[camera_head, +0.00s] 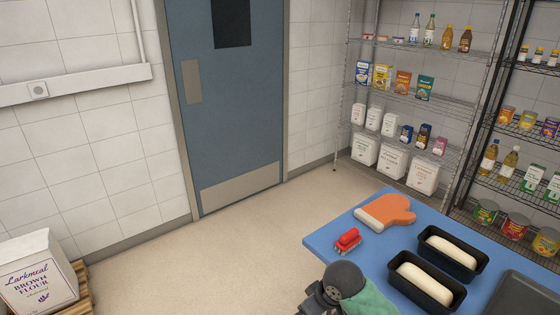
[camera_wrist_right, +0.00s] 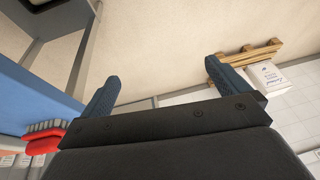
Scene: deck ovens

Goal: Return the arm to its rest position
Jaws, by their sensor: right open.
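My right gripper (camera_wrist_right: 160,72) shows in the right wrist view with its two blue fingers wide apart. Nothing is between them; floor and wall show beyond. A dark, rounded part of my arm stands at the bottom of the head view, beside the near left edge of the blue table (camera_head: 325,238). The fingers cannot be made out there. The red brush (camera_head: 347,240) lies on the table, apart from the arm. It also shows in the right wrist view, as a red brush (camera_wrist_right: 42,146) left of the fingers. My left gripper is not in view.
An orange oven mitt (camera_head: 388,211), two dark loaf pans (camera_head: 480,270) with pale dough and a dark tray (camera_head: 522,296) are on the table. Wire shelves (camera_head: 420,100) hold groceries. A flour bag (camera_head: 38,272) is on a pallet at left. Floor before the blue door (camera_head: 235,120) is clear.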

